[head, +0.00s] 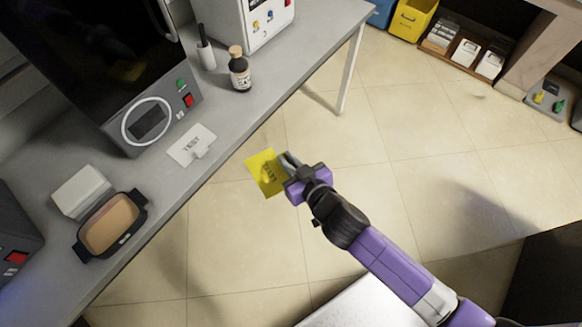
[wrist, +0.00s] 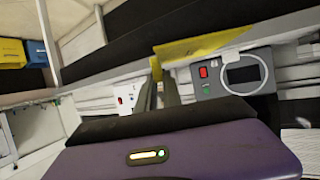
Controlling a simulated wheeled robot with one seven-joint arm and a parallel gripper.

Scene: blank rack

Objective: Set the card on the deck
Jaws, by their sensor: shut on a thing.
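A yellow card (head: 262,168) with dark lettering is held out over the floor, just off the bench's front edge. My gripper (head: 287,165) is shut on its right side. In the wrist view the yellow card (wrist: 205,43) shows nearly edge-on, between and beyond the fingers (wrist: 160,88). A white plate marked TEST (head: 192,146), with a small raised tab, lies on the grey bench (head: 228,118) left of the card. No thing is plainly marked as the deck, so I cannot tell which one it is.
A dark-fronted machine (head: 148,120) with a round dial stands behind the TEST plate. A brown bottle (head: 240,70) and a white holder (head: 206,55) stand farther along. A tan-topped, dark-framed tray (head: 108,225) and a white box (head: 82,191) sit at left. Open floor lies right of the bench.

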